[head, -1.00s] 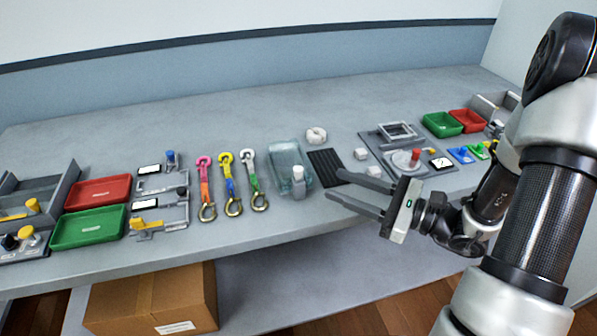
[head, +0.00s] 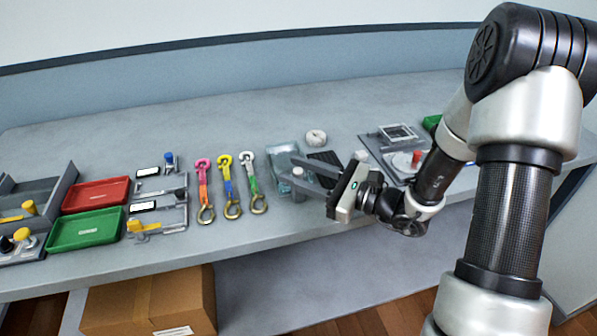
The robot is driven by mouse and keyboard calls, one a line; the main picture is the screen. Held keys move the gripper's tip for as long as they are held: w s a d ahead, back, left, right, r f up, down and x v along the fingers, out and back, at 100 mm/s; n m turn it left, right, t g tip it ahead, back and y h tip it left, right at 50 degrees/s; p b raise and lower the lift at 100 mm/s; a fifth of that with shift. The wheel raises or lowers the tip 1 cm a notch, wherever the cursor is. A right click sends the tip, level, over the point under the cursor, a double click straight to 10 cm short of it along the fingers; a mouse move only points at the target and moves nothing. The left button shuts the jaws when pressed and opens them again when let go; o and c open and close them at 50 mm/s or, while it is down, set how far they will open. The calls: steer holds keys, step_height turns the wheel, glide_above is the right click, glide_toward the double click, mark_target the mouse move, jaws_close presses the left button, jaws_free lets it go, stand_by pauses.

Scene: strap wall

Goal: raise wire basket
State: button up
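I cannot clearly make out a wire basket. A small grey open frame (head: 397,132) sits on a grey panel right of centre, but I cannot tell whether it is the basket. My gripper (head: 286,168) is open, with its two fingers apart and pointing left. The fingers overlap the clear bluish bin (head: 283,150) in the picture; I cannot tell whether they touch it. A small whitish-topped part (head: 297,172) shows between the fingers. Three coloured straps with hooks, pink (head: 203,184), yellow (head: 227,180) and white (head: 249,178), lie just left of the fingers.
A white ring (head: 316,138) and a black ribbed mat (head: 326,160) lie by the bin. Red (head: 97,194) and green (head: 86,230) trays stand at the left. A cardboard box (head: 150,300) is below. The back of the table is clear.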

jaws_close()
step_height(320, 180, up, 4)
steer(key=p, duration=0.3)
steer(key=shift+r, duration=0.25)
steer(key=shift+f, duration=0.1)
steer(key=shift+o, duration=0.9)
jaws_free()
steer(key=p+v, duration=0.1)
steer(key=v, duration=1.6)
steer(key=shift+d, duration=0.25)
